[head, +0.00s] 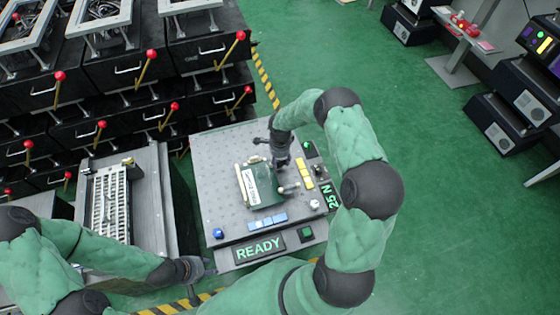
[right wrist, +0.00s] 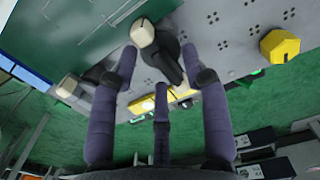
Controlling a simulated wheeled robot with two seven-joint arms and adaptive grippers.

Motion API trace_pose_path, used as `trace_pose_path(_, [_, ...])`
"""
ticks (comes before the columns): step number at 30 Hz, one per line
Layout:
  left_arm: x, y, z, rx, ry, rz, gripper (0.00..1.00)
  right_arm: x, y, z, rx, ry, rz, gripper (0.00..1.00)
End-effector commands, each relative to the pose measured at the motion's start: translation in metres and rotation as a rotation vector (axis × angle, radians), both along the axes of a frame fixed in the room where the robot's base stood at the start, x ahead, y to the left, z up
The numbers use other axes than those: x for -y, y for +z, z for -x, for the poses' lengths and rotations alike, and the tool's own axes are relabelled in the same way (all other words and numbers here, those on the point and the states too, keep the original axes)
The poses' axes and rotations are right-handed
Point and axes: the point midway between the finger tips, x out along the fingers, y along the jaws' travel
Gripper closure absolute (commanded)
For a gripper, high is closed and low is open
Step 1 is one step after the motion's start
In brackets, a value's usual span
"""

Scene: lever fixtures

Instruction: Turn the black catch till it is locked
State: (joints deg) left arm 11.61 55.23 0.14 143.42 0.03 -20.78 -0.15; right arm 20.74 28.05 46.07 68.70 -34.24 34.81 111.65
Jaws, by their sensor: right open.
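A green fixture block (head: 262,186) with a white label sits on the grey perforated plate. The black catch (right wrist: 170,64), a dark lever with a cream knob, shows in the right wrist view. It lies between the fingertips of my right gripper (right wrist: 159,52), which is open around it; I cannot tell whether they touch. In the head view my right gripper (head: 281,160) is over the block's upper right edge and hides most of the catch. My left gripper (head: 200,268) is low, left of the panel's front, and its fingers are too small to read.
A second cream-tipped lever (right wrist: 70,86) and a yellow knob (right wrist: 281,46) show in the right wrist view. A READY display (head: 259,248) lies along the panel's front. Black cabinets with red-knobbed levers (head: 147,67) stand at the left.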

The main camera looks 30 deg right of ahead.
Motion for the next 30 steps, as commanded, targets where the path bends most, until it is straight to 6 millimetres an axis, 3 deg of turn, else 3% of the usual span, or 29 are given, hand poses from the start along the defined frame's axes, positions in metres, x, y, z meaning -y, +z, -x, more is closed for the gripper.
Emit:
trace_pose_path(16, [0.0,0.0,0.0,0.0,0.0,0.0,0.6,0.0,0.096,-0.001,0.003,0.0,0.001,0.54])
trace_pose_path(22, [0.0,0.0,0.0,0.0,0.0,0.0,0.6,0.0,0.111,0.0,0.0,0.0,-0.001,0.54])
trace_pose_path(30, [0.0,0.0,0.0,0.0,0.0,0.0,0.6,0.0,0.113,0.0,0.0,0.0,-0.001,0.54])
